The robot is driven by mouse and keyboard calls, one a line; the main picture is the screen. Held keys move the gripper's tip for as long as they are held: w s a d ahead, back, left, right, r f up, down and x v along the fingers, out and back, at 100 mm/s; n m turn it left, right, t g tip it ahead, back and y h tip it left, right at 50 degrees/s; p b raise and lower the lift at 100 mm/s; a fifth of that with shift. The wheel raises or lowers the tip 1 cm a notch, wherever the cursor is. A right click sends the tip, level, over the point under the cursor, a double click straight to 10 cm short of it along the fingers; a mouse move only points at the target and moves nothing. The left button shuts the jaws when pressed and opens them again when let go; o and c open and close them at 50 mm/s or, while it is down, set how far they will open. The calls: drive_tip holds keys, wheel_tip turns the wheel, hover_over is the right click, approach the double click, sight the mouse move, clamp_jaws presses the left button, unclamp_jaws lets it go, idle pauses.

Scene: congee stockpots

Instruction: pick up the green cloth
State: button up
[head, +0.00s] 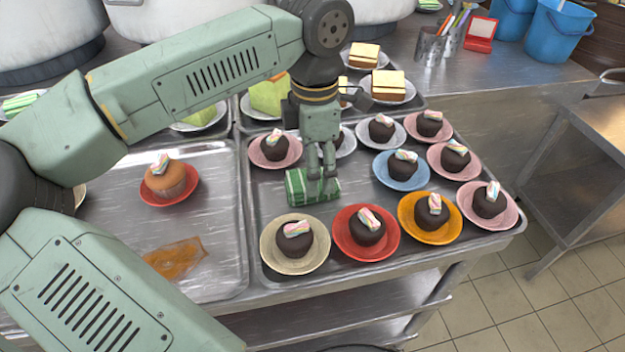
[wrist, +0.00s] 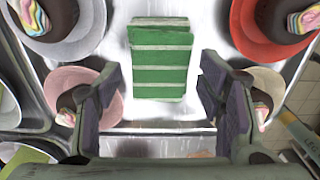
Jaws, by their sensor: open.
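The green cloth (head: 313,190) is folded, with white stripes, and lies on the right metal tray among plates of chocolate cupcakes. In the wrist view the cloth (wrist: 160,62) lies straight ahead, between and beyond the two fingertips. My gripper (head: 322,172) is over the cloth in the head view and hides part of it. In the wrist view my gripper (wrist: 162,88) is open, with nothing between its fingers. I cannot tell from these views whether the fingertips touch the cloth.
Cupcakes on a cream plate (head: 272,262), a red plate (head: 390,248) and a blue plate (head: 381,175) stand close around the cloth. Large pots (head: 170,15) stand behind.

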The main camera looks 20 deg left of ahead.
wheel_tip(320, 180, down, 3)
drive_tip(key=shift+s+a+f, duration=0.1)
drive_tip(key=shift+a+f, duration=0.05)
drive_tip(key=c, duration=0.9)
wheel_tip(320, 180, up, 10)
drive_tip(key=shift+b, duration=0.45)
drive_tip(key=o, duration=0.6)
drive_tip(key=c, duration=0.5)
